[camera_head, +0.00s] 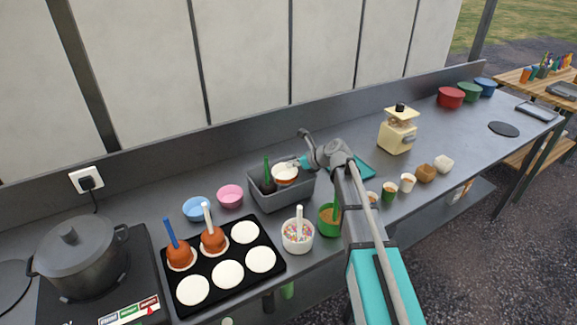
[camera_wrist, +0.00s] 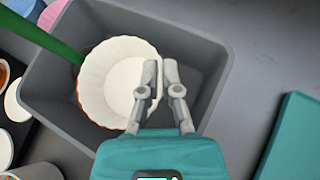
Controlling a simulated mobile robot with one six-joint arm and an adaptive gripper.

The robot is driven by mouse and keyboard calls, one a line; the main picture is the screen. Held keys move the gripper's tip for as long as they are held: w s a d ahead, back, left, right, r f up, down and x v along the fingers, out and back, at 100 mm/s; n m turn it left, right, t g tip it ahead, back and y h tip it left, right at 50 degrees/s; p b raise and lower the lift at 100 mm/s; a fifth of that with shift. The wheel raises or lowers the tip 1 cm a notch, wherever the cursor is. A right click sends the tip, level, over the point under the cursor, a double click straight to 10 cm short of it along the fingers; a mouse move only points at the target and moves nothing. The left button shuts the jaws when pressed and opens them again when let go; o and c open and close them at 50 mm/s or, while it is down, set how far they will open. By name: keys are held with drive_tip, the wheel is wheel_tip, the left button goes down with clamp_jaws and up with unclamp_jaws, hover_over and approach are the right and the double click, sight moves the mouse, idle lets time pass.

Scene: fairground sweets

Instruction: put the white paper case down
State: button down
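The white paper case (camera_wrist: 110,88) is round and fluted, and looks empty inside. It also shows in the head view (camera_head: 285,168), over the grey bin. My gripper (camera_wrist: 158,66) has its fingers close together at the right rim of the case, with the rim pinched between them. In the head view my gripper (camera_head: 303,162) reaches over the bin from the right. Something reddish-brown shows below the case, mostly hidden. Whether the case touches it cannot be told.
The grey bin (camera_head: 272,204) also holds a dark thing with a green stick (camera_head: 266,166). A black tray (camera_head: 215,285) at left bears white cases, two with toffee apples. A sprinkle tub (camera_head: 298,236) and green tub (camera_head: 329,221) stand in front.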

drive_tip(key=shift+f+b, duration=0.3)
drive_tip(key=shift+b, duration=0.05)
drive_tip(key=shift+f+b, duration=0.25)
drive_tip(key=shift+b, duration=0.05)
drive_tip(key=c, duration=0.8)
unclamp_jaws()
drive_tip(key=shift+s, duration=0.1)
drive_tip(key=shift+r, duration=0.1)
